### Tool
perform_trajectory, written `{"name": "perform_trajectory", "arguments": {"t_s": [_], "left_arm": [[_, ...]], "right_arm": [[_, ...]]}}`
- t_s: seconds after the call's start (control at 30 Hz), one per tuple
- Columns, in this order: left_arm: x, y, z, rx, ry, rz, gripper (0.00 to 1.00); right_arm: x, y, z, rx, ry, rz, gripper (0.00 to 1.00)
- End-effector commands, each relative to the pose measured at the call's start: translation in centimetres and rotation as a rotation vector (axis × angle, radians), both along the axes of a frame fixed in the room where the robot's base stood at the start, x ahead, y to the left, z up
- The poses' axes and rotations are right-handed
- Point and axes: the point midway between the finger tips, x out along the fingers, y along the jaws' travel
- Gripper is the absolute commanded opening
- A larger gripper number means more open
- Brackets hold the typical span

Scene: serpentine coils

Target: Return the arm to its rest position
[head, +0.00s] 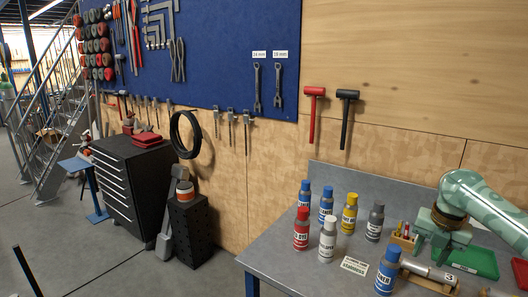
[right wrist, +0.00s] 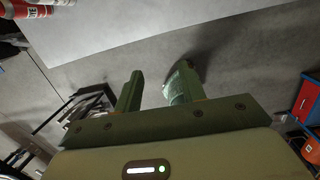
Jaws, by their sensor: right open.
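My right arm (head: 485,200) comes in from the right edge of the head view, pale green, over the right part of the grey workbench (head: 290,245). Its gripper (head: 428,244) is low over the bench, close to a small wooden holder (head: 403,237) and a blue-labelled bottle (head: 387,270). Contact with them cannot be told. In the right wrist view, the two green fingers of this gripper (right wrist: 155,82) stand apart with nothing between them. Beyond them are the bench edge and the concrete floor. My left gripper is not in view.
Several bottles (head: 328,238) stand on the bench left of my gripper. A green tray (head: 472,262) lies to its right, with a silver cylinder (head: 418,267) in front. A red (head: 313,112) and a black mallet (head: 346,115) hang behind. A black coil (head: 174,133) hangs left.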

Motion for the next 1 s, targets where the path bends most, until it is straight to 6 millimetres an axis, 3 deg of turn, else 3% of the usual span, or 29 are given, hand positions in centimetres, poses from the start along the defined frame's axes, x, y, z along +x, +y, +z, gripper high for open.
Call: {"name": "perform_trajectory", "arguments": {"t_s": [0.17, 0.37, 0.57, 0.77, 0.87, 1.0], "left_arm": [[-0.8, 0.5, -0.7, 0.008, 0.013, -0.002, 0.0], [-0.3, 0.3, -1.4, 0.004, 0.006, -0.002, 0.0], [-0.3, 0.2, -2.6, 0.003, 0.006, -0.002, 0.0], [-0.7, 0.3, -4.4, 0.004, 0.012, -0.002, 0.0], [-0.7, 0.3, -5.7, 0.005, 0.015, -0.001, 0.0], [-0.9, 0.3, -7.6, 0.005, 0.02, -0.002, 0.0]], "right_arm": [[0.5, 0.5, -2.7, 0.022, -0.005, -0.078, 0.4], [1.1, 1.1, -6.2, 0.051, -0.017, -0.191, 0.4], [1.5, 2.0, -12.3, 0.094, -0.032, -0.377, 0.4], [1.0, 3.3, -21.6, 0.146, -0.05, -0.642, 0.4], [-0.4, 4.1, -28.5, 0.176, -0.061, -0.825, 0.4], [-4.2, 5.3, -38.7, 0.206, -0.077, -1.092, 0.4]]}}
